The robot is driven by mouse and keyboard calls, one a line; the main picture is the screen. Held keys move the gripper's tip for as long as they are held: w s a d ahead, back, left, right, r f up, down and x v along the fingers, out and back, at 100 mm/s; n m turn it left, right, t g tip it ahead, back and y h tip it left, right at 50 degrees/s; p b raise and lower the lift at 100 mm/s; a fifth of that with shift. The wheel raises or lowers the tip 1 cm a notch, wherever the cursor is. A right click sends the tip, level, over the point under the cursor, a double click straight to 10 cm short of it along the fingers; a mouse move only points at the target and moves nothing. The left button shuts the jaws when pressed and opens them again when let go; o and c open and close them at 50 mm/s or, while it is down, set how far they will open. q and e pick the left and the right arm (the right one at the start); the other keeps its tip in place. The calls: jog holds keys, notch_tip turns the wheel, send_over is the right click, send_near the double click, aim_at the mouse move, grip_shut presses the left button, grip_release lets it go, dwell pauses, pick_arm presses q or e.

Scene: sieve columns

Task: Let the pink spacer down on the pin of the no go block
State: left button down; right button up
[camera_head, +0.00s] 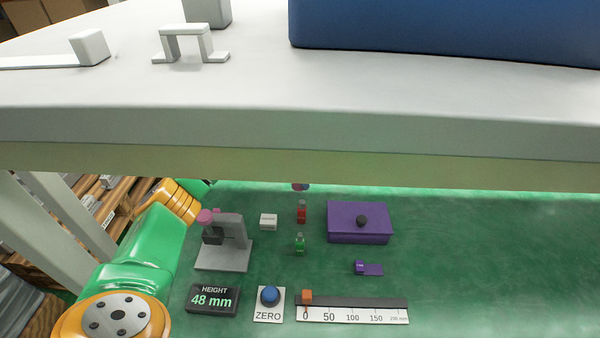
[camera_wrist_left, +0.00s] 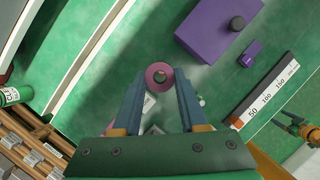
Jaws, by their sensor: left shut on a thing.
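The pink spacer (camera_wrist_left: 159,76) is a ring held between the fingertips of my left gripper (camera_wrist_left: 160,79) in the left wrist view. In the head view only a small pink and blue bit (camera_head: 300,187) shows below the upper shelf's edge, above the red block, and the rest of the gripper is hidden. The small red block (camera_head: 301,213) has a light label, too small to read, and a grey top, apparently its pin. A like green block (camera_head: 300,245) stands in front of it. The spacer appears apart from the red block.
A grey stand (camera_head: 237,258) with pink parts and a small white block (camera_head: 268,221) are to the left. A purple box (camera_head: 345,236) with a dark knob is to the right. The upper shelf (camera_head: 300,125) overhangs. The green mat's right side is clear.

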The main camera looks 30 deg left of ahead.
aim_at(300, 202)
pick_arm(q)
jog(key=shift+w+d+f, duration=0.25)
jog(key=shift+w+d, duration=0.15)
jog(key=shift+w, duration=0.15)
notch_tip(300, 202, down, 4)
jog(key=b, duration=0.3)
jog(key=shift+s+a+f, duration=0.1)
jog(key=shift+s+f, duration=0.05)
jog(key=shift+f+b, duration=0.15)
jog(key=shift+b, duration=0.15)
pick_arm(e)
jog(key=f, duration=0.3)
jog(key=shift+w+d+f, duration=0.15)
jog(key=shift+w+d, duration=0.15)
jog(key=shift+w, duration=0.1)
pick_arm(q)
jog(key=shift+p, duration=0.35)
pick_arm(e)
jog(key=shift+a+r, duration=0.1)
jog(key=shift+r, duration=0.2)
